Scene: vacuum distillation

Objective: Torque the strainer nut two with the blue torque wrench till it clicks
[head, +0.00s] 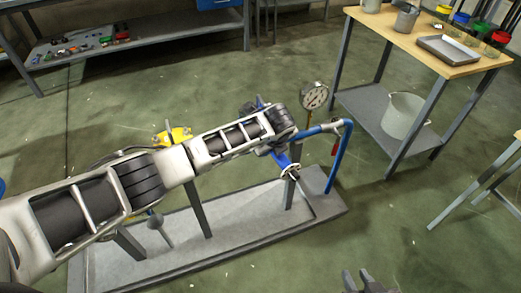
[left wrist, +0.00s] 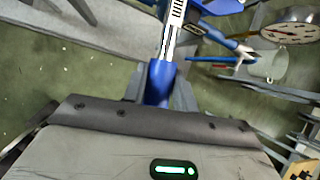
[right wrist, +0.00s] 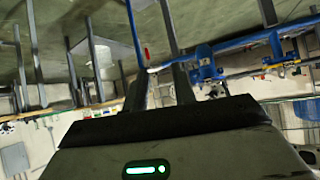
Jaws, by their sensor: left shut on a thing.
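My left gripper (left wrist: 165,92) is shut on the blue handle (left wrist: 160,80) of the torque wrench in the left wrist view. The wrench's pale shaft, with dark scale marks, runs up toward blue pipe fittings at the top edge. In the head view my left arm hides most of the wrench and its gripper. A blue strainer body (head: 284,160) shows just below the arm's end, and blue fittings also show in the right wrist view (right wrist: 205,68). I cannot tell nut two apart or whether the wrench sits on it. My right gripper (head: 366,283) is open and empty, low and apart from the rig.
A round gauge (head: 314,95) and blue pipe (head: 345,150) stand right of my left arm. A yellow part (head: 172,136) is behind it. The rig's grey base (head: 240,262) lies below. A wooden-topped table (head: 425,40) stands right, with a bucket (head: 404,115) on its shelf.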

